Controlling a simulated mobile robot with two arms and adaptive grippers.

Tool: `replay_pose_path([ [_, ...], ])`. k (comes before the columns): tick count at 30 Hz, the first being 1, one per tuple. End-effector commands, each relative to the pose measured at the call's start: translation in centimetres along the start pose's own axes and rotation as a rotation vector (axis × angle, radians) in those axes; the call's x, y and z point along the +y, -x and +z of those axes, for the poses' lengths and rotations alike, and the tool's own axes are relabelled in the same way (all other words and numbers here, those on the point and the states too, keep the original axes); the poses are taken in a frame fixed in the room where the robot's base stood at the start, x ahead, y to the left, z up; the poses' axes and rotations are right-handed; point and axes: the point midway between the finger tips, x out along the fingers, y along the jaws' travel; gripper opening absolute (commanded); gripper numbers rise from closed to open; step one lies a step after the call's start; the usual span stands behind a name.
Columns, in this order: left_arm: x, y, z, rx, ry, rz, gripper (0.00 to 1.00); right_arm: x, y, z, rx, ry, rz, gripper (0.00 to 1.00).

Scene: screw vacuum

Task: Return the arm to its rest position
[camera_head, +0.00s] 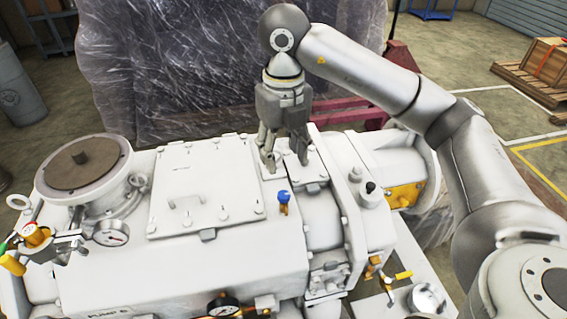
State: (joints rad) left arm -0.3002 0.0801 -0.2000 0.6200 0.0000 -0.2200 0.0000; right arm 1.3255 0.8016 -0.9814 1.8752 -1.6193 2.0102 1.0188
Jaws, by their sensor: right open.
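My right gripper (284,155) points down over the top of the white vacuum pump (255,262), near a small raised plate at its back right. Its fingers are apart and nothing shows between them. The fingertips are close to the pump's top; I cannot tell if they touch. My right arm comes in from the right edge and bends over at the top of the view. My left gripper does not show clearly.
A blue-capped valve (284,200) stands just in front of the gripper. A plastic-wrapped block (200,70) rises behind the pump. A round flange (84,165) and a gauge (110,233) are at left. A crate on a pallet (548,62) stands far right.

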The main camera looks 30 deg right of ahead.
Motion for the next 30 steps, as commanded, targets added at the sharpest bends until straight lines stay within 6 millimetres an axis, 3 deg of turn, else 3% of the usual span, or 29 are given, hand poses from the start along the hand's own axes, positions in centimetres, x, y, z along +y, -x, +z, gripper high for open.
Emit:
replay_pose_path([
  [20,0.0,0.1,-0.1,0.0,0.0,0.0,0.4,0.0,0.8,0.0,0.001,-0.001,0.0,0.49],
  [23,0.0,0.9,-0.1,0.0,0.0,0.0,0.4,0.0,1.6,0.0,0.0,-0.001,0.0,0.49],
  [30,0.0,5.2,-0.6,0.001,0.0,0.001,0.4,0.0,6.0,0.0,0.0,-0.001,0.0,0.49],
])
